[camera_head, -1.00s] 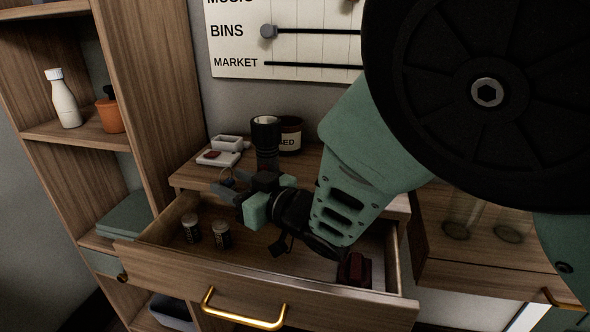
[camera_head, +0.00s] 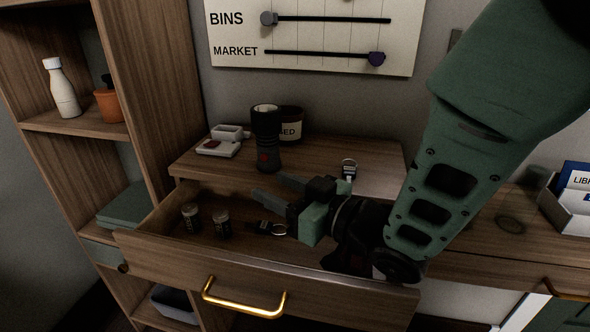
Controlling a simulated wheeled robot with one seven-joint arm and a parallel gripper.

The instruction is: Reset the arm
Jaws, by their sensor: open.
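My gripper (camera_head: 266,187) is open, with its dark fingers pointing left over the open wooden drawer (camera_head: 185,257). Nothing shows between the fingers. My green arm reaches in from the upper right and hides the drawer's right part. A black flashlight (camera_head: 267,145) stands upright on the bench top (camera_head: 315,158), just behind the gripper and apart from it. Two small dark batteries (camera_head: 190,217) (camera_head: 222,223) stand in the drawer to the left of the gripper. A dark key-like item with a ring (camera_head: 268,228) lies in the drawer just below the fingers.
A labelled jar (camera_head: 290,123), a small white box (camera_head: 218,148) and a ringed item (camera_head: 349,169) are on the bench top. A shelf unit (camera_head: 160,80) rises at left. A slider board (camera_head: 310,45) hangs behind. A brass handle (camera_head: 243,307) fronts the drawer.

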